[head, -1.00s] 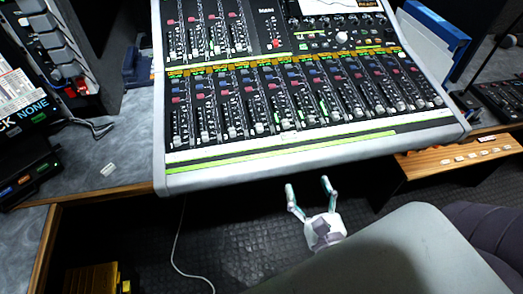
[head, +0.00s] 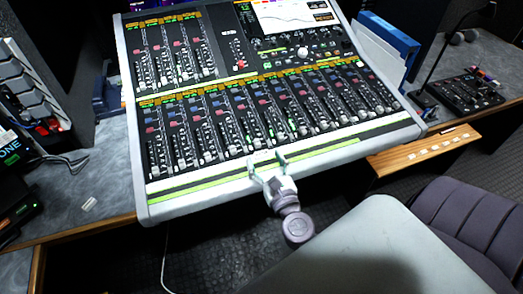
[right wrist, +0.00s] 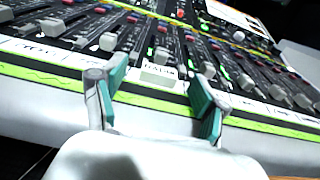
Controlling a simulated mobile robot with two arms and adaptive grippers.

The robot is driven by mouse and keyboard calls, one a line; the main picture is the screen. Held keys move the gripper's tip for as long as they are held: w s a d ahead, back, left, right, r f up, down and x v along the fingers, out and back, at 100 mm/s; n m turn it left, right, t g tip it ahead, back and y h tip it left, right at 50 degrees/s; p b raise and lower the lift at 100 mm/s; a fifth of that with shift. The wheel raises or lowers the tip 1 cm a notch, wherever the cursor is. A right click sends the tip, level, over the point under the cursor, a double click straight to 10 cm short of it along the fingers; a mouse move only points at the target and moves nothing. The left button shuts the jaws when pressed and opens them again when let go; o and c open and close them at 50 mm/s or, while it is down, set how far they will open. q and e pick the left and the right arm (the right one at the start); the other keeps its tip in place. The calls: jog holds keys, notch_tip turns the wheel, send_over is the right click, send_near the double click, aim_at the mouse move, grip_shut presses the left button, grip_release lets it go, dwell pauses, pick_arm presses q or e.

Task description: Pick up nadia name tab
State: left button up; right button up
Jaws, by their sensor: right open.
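A small pale raised tab (right wrist: 158,76) with dark lettering sits on the mixer's front label strip in the right wrist view. Its lettering is too blurred to read for sure as Nadia. My right gripper (head: 267,165) is open over the front edge of the mixing console (head: 160,206), pointing toward the faders. In the right wrist view its two green-padded fingers (right wrist: 162,82) stand apart, with the tab between and beyond them in the picture. I cannot tell whether they touch it. My left gripper is out of view.
Several small white tabs lie on a wooden ledge (head: 380,162) at the right. Faders rise just behind the label strip. A purple chair (head: 470,225) stands at the front right.

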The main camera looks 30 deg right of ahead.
jog(key=shift+w+d, duration=0.15)
jog(key=shift+w, duration=0.3)
jog(key=shift+c, duration=0.2)
jog(key=c, duration=0.9)
